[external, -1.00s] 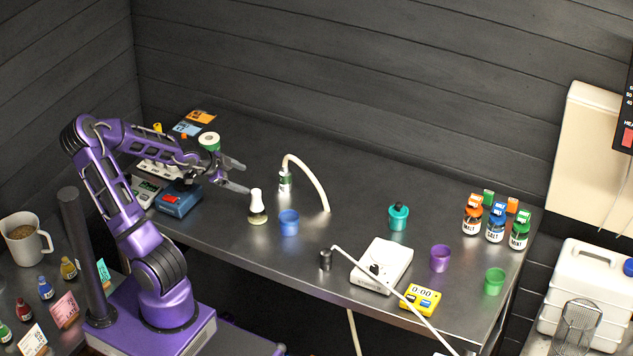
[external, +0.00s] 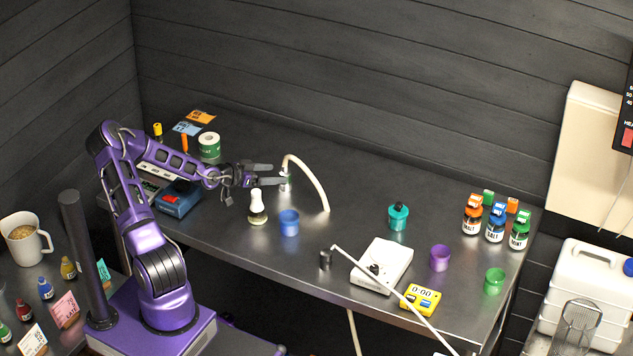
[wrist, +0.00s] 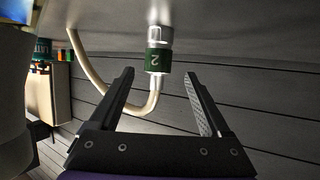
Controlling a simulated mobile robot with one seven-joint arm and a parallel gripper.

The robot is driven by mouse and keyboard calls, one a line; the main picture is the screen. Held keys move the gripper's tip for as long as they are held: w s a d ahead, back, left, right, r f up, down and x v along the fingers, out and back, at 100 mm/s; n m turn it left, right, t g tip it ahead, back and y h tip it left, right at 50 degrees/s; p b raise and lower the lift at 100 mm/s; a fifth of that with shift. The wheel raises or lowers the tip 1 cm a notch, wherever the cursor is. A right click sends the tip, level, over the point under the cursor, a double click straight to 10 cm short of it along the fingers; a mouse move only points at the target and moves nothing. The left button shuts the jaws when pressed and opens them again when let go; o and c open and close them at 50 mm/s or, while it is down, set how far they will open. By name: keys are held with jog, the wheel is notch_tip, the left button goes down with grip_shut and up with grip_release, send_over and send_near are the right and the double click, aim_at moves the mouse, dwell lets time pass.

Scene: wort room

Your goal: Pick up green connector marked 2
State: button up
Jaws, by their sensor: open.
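The green connector marked 2 (wrist: 158,61) has a dark green band between clear and silver ends, with a pale hose at one end. In the wrist view it lies between my open fingers, just beyond the tips. In the external view the connector (external: 287,186) stands on the steel table, partly hidden by my gripper (external: 279,174). My gripper is open and empty, its fingers pointing at the connector. In the wrist view my gripper (wrist: 159,74) frames the connector; I see no contact.
The pale hose (external: 309,175) arcs from the connector down to the table on the right. A white-topped flask (external: 257,206) and a blue cup (external: 289,222) stand in front. A blue device (external: 178,199) sits below my forearm.

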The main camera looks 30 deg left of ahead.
jog(key=x, duration=0.8)
jog(key=shift+d, duration=0.2)
grip_shut()
